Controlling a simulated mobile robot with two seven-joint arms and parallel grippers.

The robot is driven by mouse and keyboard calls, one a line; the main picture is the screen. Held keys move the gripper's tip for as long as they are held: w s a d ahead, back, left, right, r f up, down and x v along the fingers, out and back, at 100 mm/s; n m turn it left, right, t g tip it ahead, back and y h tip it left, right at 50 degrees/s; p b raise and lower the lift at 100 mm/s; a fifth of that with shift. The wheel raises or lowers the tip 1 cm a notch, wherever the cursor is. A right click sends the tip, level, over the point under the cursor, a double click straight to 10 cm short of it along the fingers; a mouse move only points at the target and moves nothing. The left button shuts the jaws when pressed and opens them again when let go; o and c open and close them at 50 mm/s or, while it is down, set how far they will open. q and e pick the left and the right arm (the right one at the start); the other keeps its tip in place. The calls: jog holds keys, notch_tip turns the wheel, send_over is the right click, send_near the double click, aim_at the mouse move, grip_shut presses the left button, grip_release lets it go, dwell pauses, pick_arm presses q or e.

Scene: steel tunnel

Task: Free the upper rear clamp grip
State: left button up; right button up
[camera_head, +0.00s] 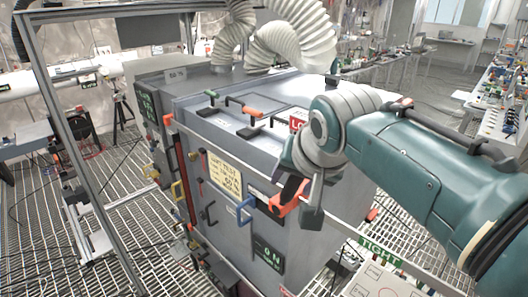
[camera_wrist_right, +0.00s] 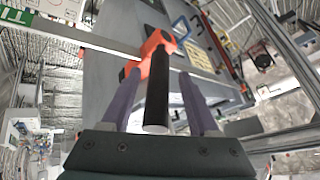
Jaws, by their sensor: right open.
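A clamp with an orange bracket (camera_wrist_right: 158,42) and a black cylindrical grip (camera_wrist_right: 157,95) sits on the grey steel cabinet. The grip points toward my right wrist camera. My right gripper (camera_wrist_right: 158,112) is open, with one finger on each side of the grip and a visible gap on both sides. In the head view my right gripper (camera_head: 305,200) is at the cabinet's right front side, and the orange bracket (camera_head: 285,205) shows beside it, partly covered. I cannot tell from the labels whether this clamp is the upper rear one. My left gripper is not in view.
White ribbed hoses (camera_head: 290,45) rise behind. A metal frame post (camera_head: 65,130) stands at left, and a green-labelled rail (camera_head: 380,252) runs at lower right.

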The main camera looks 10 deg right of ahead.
jog(key=shift+s+r, duration=0.2)
jog(key=shift+r, duration=0.15)
jog(key=v, duration=0.9)
